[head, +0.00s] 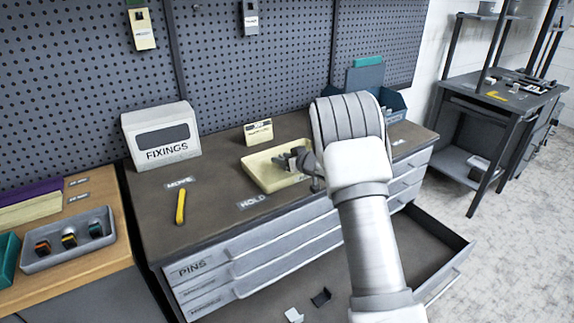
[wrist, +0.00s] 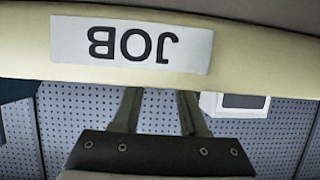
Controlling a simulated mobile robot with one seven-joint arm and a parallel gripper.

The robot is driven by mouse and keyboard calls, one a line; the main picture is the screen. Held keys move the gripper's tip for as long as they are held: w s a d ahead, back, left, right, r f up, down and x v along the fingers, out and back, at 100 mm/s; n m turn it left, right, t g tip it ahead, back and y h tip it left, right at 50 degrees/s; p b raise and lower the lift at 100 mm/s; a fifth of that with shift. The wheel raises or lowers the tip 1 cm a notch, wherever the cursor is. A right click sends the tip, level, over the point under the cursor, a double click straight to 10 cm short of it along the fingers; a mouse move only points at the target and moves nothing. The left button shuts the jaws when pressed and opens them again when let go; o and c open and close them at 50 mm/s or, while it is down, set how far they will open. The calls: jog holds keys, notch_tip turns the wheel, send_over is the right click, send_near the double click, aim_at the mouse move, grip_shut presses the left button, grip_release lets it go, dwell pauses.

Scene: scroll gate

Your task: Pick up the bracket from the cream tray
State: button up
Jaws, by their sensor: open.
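In the wrist view a cream wall with an upside-down JOB label (wrist: 131,42) fills the top, very close. My two fingers (wrist: 157,108) show below that wall, apart, and their tips are hidden behind it. I cannot make out the bracket apart from the grey parts of my gripper in the head view, and it does not show in the wrist view.
A FIXINGS box (head: 160,134) stands at the back left and a cream card (head: 258,132) behind the tray. A yellow tool (head: 180,206) lies on the bench. Blue bins (head: 392,104) stand behind my arm. A drawer (head: 440,262) is pulled out at the lower right.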

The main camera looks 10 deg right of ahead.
jog(key=shift+w, duration=0.1)
grip_shut()
dwell(1.4)
